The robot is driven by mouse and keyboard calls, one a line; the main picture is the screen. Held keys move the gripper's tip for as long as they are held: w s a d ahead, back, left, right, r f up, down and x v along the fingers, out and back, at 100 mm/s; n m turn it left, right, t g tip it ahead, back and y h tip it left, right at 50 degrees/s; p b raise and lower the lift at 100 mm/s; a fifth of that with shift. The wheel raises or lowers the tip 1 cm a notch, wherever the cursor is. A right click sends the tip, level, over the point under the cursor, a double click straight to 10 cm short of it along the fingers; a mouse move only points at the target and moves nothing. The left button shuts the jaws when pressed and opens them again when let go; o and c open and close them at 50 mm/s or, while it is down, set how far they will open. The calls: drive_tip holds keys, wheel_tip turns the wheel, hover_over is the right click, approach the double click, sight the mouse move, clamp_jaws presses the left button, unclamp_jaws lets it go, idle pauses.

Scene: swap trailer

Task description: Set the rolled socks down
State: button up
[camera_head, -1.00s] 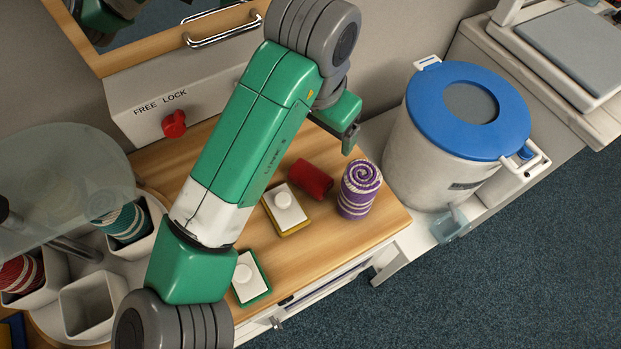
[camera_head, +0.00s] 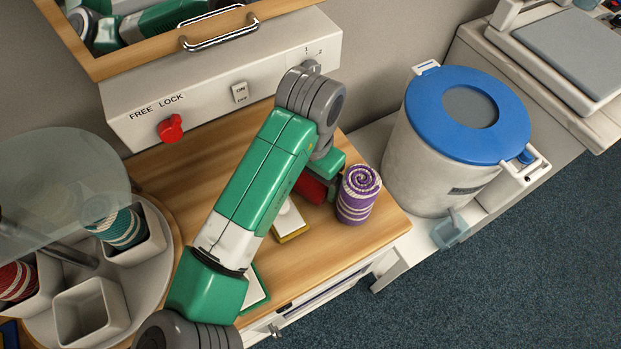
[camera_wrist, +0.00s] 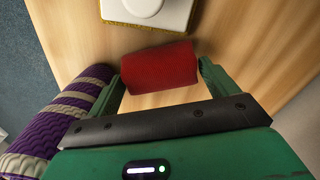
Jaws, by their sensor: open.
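Several rolls are in view, and I cannot tell for sure which one the task means. A plain red roll (camera_head: 312,188) lies on its side on the wooden top; it also shows in the wrist view (camera_wrist: 158,68). My gripper (camera_wrist: 164,76) is open, with one finger at each end of this roll; contact cannot be told. A purple-and-white striped roll with a spiral end (camera_head: 357,196) stands upright just right of my gripper. It also shows at the left of the wrist view (camera_wrist: 65,115). In the head view my arm hides part of the red roll and most of my fingers.
White blocks with knobs (camera_head: 290,221) lie partly under my arm. A carousel of white bins (camera_head: 91,311) at left holds a teal striped roll (camera_head: 122,228) and a red striped one (camera_head: 18,281). A blue-lidded bucket (camera_head: 468,110) stands right. A red knob (camera_head: 171,127) is behind.

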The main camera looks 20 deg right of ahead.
wheel_tip(320, 180, down, 2)
drive_tip(key=shift+f, duration=0.1)
drive_tip(key=c, duration=0.8)
drive_tip(key=shift+r, duration=0.2)
